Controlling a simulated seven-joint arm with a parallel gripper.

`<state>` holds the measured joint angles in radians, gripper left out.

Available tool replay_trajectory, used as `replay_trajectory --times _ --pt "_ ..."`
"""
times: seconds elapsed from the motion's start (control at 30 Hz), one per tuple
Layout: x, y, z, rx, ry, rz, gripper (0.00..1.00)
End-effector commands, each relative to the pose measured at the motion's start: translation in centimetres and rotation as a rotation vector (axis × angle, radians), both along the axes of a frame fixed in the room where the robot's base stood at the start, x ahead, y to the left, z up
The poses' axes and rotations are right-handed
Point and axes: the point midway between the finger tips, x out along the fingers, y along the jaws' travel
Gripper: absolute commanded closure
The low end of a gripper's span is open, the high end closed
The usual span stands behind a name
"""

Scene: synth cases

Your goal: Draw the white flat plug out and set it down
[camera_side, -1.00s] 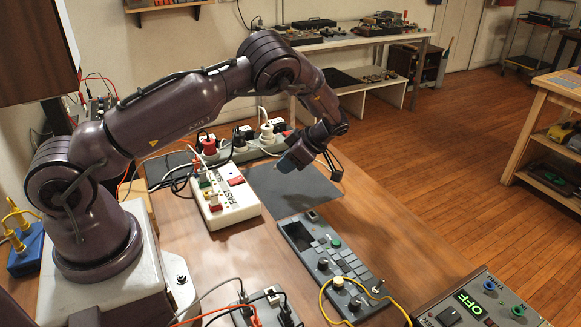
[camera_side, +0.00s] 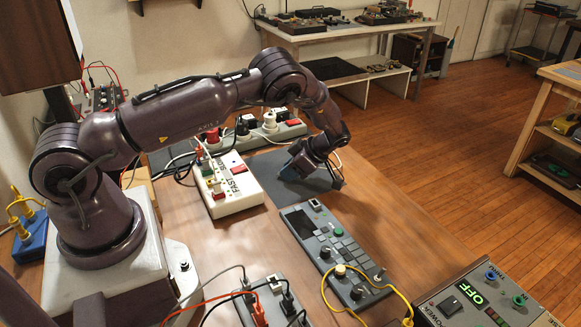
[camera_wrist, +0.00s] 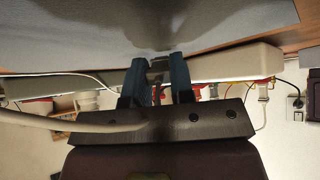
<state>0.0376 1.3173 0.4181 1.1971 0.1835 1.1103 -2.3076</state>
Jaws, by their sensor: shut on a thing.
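My gripper (camera_side: 289,174) is low over the grey mat (camera_side: 262,168), its blue fingertips at or just above the surface. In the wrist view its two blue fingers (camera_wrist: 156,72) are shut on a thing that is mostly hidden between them. I take it for the white flat plug, but its shape and colour are not clear there. A pale cable (camera_wrist: 85,125) runs from the gripper to the left in the wrist view. The grey mat (camera_wrist: 60,50) fills the top of that view. The power strip (camera_side: 290,133) stands behind the mat with other plugs in it.
A white box marked FAST (camera_side: 238,205) stands left of the mat. A grey keypad panel (camera_side: 345,240) lies in front. A box with a green OFF display (camera_side: 480,300) is at the front right. Cables cross the front of the table. Bare wood lies right of the mat.

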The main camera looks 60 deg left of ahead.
Motion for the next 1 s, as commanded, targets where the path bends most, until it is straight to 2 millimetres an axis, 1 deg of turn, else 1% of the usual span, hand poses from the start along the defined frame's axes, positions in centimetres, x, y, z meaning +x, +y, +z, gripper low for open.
replay_trajectory --times 0.07,0.1,0.17,0.2,0.23,0.5,0.63,0.77,1.0 --pt "0.0 0.0 0.0 0.000 0.000 0.000 1.00" --pt "0.0 0.0 0.0 0.000 0.000 0.000 0.76" --pt "0.0 0.0 0.0 0.000 0.000 0.000 0.62" --pt "0.0 0.0 0.0 0.000 0.000 0.000 0.53" --pt "0.0 0.0 0.0 0.000 0.000 0.000 0.48" --pt "0.0 0.0 0.1 0.001 -0.001 -0.001 0.48" --pt "0.6 -0.4 0.8 0.000 -0.003 -0.002 0.48" --pt "1.7 -1.5 2.6 0.001 -0.005 -0.003 0.48" --pt "4.2 -4.1 6.6 0.001 -0.005 -0.003 0.48"
